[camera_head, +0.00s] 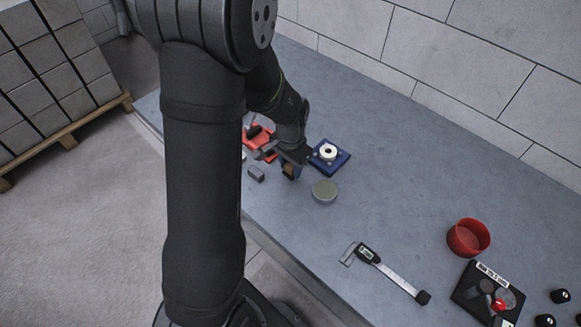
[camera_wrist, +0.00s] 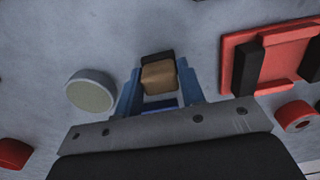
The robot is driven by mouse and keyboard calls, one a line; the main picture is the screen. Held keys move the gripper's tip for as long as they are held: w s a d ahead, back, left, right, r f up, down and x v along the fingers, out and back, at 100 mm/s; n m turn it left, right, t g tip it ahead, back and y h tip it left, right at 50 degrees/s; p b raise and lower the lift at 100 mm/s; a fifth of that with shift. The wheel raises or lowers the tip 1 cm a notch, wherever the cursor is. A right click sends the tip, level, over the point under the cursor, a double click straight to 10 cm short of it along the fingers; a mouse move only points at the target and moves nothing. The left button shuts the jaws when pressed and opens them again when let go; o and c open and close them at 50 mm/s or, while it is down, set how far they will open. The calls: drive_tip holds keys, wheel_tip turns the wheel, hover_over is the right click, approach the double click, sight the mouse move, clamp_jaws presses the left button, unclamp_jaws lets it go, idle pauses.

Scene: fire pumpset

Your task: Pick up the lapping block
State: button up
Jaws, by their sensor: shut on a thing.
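My gripper (camera_head: 290,172) is over the bench left of the middle in the head view, its tip partly hidden by its own body. In the wrist view its blue fingers (camera_wrist: 159,88) are shut on a small tan-brown block (camera_wrist: 159,75), which I take to be the lapping block. A dark edge shows just behind the block; I cannot tell whether it belongs to it. The block also shows as a brown patch at the gripper's tip in the head view (camera_head: 290,170). Its height above the bench is unclear.
A round grey-green disc (camera_head: 324,191) lies close right of my gripper. A blue plate with a white ring (camera_head: 329,154), a red tray (camera_head: 259,138) and a small grey block (camera_head: 256,174) are nearby. A caliper (camera_head: 388,270) and red bowl (camera_head: 468,237) lie farther right.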

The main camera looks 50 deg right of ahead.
sight(291, 165)
wheel_tip(291, 165, up, 4)
drive_tip(key=shift+s+f, duration=0.1)
drive_tip(key=s+r, duration=0.6)
drive_tip(key=s, duration=0.5)
drive_tip(key=shift+s+a+r, duration=0.25)
drive_tip(key=shift+a, duration=0.1)
drive_tip(key=o, duration=0.5)
drive_tip(key=c, duration=0.3)
drive_tip(key=shift+w+d+f, duration=0.1)
drive_tip(key=shift+d+f, duration=0.35)
drive_tip(key=shift+f, duration=0.85)
drive_tip(key=shift+w+d+f, duration=0.15)
drive_tip(key=shift+d+f, duration=0.3)
drive_tip(key=shift+f, duration=0.9)
drive_tip(key=shift+w+d+f, duration=0.1)
drive_tip(key=shift+d+f, duration=0.35)
drive_tip(key=shift+f, duration=0.85)
